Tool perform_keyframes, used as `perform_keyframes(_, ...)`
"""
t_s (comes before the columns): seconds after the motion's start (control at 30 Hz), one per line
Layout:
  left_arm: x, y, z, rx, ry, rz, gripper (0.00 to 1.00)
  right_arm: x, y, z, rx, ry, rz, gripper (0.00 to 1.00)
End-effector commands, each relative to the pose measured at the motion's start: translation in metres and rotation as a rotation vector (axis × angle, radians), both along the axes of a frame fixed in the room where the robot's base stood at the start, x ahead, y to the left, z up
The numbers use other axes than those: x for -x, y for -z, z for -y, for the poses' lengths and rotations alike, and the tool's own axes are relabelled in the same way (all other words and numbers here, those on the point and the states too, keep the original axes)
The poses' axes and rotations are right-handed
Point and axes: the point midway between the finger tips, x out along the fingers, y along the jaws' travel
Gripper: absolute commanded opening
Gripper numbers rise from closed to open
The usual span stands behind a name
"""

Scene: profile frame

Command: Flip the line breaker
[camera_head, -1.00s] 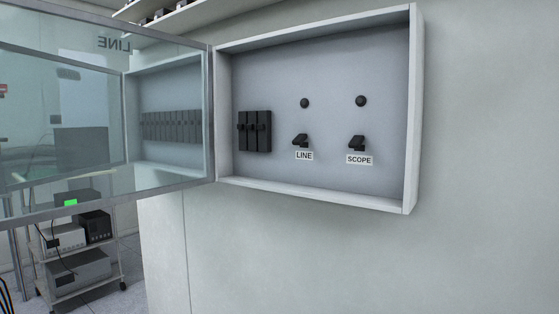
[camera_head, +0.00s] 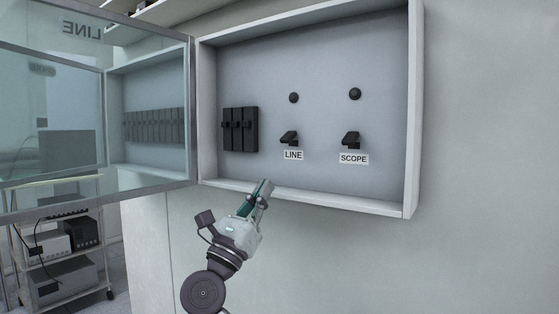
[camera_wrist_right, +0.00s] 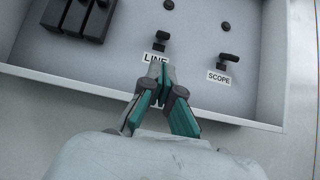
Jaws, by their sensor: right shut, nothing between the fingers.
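The line breaker (camera_head: 290,138) is a small black lever above the LINE label (camera_head: 293,155), inside an open wall box (camera_head: 411,120). In the right wrist view the line breaker (camera_wrist_right: 160,40) stands just beyond the fingertips. My right gripper (camera_head: 265,187) is at the box's lower edge, below the LINE label and apart from the lever. In the right wrist view the gripper (camera_wrist_right: 157,72) has its fingers together and empty, overlapping part of the LINE label. My left gripper is not in view.
The scope lever (camera_head: 351,139) with its SCOPE label is to the right. Black breakers (camera_head: 240,130) are to the left. Round black knobs (camera_head: 355,94) sit above the levers. The glass door (camera_head: 150,130) is swung open leftward. A cart (camera_head: 65,250) stands lower left.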

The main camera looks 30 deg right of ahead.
Motion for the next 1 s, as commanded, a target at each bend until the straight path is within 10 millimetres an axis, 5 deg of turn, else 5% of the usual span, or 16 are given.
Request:
perform_keyframes(0.6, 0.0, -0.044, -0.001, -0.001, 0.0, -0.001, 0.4, -0.026, -0.063, 0.061, 0.004, 0.003, -0.002, 0.0)
perform_keyframes(1.0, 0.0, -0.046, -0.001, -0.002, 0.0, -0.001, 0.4, -0.029, -0.066, 0.068, 0.002, 0.001, -0.003, 0.0)
